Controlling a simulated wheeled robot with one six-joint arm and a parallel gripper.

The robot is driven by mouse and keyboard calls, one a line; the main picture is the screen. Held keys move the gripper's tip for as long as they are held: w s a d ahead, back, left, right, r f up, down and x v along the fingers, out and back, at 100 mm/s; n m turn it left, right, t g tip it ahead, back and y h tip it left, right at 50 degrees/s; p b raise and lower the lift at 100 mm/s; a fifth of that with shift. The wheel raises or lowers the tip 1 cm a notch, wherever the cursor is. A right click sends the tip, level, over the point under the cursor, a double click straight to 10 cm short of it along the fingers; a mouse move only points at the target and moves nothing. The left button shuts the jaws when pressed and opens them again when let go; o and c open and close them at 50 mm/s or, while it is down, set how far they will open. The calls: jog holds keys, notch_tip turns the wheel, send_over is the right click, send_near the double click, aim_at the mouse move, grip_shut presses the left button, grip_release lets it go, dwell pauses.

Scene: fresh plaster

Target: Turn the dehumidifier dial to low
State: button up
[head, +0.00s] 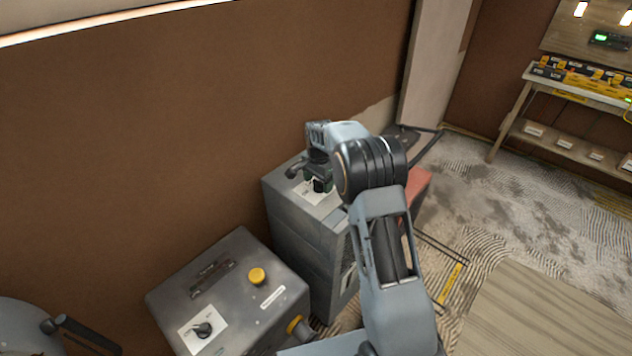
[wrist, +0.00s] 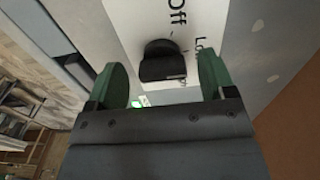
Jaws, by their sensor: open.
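The dial (wrist: 163,62) is a black knob on a white label plate (wrist: 135,18) in the wrist view. "Off" is printed above it and a partly hidden word starting "Lo" to its right. I cannot tell clearly where its pointer stands. My gripper (wrist: 162,78) is open, with a green finger on each side of the dial and a gap at both sides. In the head view my gripper (head: 318,172) is over the top of the tall grey cabinet (head: 310,238), which carries a white label; my gripper and arm hide part of that top.
A lower grey box (head: 230,290) in front has its own black knob (head: 203,329), a yellow button (head: 257,276) and a handle. A brown wall stands behind. A red object (head: 418,185) is beside the cabinet. A workbench (head: 575,85) stands at the far right.

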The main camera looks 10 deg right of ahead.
aim_at(318, 181)
notch_tip(318, 181, up, 14)
jog(key=shift+b, duration=0.35)
jog(key=shift+f, duration=0.1)
dwell(0.4)
jog(key=s+f+n, duration=0.3)
jog(key=f+n, duration=0.1)
jog(key=n, duration=0.1)
jog(key=s+r+n+t, duration=0.1)
jog(key=s+n+t, duration=0.1)
jog(key=s, duration=1.1)
jog(key=s+r+n+t, duration=0.2)
jog(key=s+n, duration=0.2)
jog(key=s, duration=1)
jog(key=shift+a+r, duration=0.15)
jog(key=shift+a, duration=0.2)
jog(key=shift+s, duration=0.1)
